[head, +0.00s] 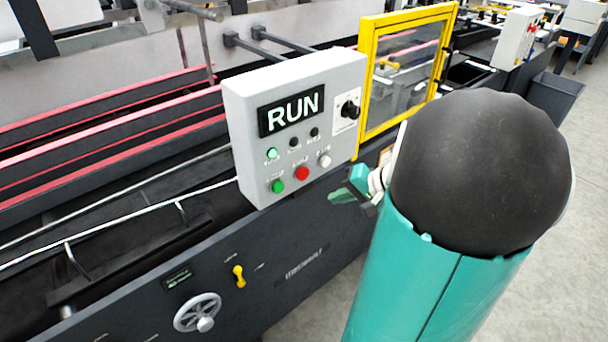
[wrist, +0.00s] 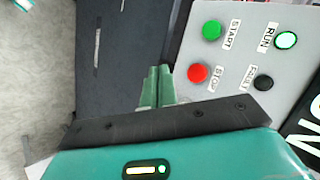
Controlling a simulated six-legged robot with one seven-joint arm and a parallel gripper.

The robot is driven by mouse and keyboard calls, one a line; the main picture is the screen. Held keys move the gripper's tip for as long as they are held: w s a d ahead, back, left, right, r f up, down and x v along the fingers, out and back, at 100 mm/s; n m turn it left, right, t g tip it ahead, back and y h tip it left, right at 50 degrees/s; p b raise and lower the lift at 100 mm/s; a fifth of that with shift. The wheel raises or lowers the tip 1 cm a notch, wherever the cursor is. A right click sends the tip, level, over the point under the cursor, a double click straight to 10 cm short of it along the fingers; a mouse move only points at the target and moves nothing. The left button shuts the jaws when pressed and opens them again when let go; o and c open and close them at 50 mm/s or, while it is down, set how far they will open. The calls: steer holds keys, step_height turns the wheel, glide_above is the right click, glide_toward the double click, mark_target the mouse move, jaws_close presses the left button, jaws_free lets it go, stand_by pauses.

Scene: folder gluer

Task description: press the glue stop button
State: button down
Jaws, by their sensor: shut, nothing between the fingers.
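The red stop button (head: 302,173) sits in the lower row of the grey control panel (head: 240,130), between a green button and a white one. In the wrist view the red button (wrist: 197,73) has the label STOP beside it. My gripper (head: 340,194) is just right of the panel's lower right part in the head view. In the wrist view my gripper's green fingers (wrist: 157,72) are shut together and empty. Their tips lie left of the red button, near the panel's edge. I see no contact with the button, and the depth gap is hard to judge.
The panel also bears a green START button (head: 277,186), a white button (head: 324,160), a lit green RUN lamp (head: 272,154), a black rotary switch (head: 350,109) and a RUN display (head: 291,111). A yellow-framed guard (head: 367,80) stands right of it. A handwheel (head: 198,313) is below.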

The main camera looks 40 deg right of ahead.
steer(key=w, duration=0.7)
steer(key=shift+w, duration=0.4)
steer(key=shift+a, duration=0.1)
stand_by(1.5)
steer(key=shift+w, duration=0.4)
steer(key=shift+w, duration=0.5)
stand_by(0.6)
steer(key=shift+s, duration=0.15)
stand_by(0.3)
steer(key=shift+s, duration=0.75)
steer(key=shift+s, duration=0.1)
steer(key=s, duration=0.4)
steer(key=shift+s, duration=0.4)
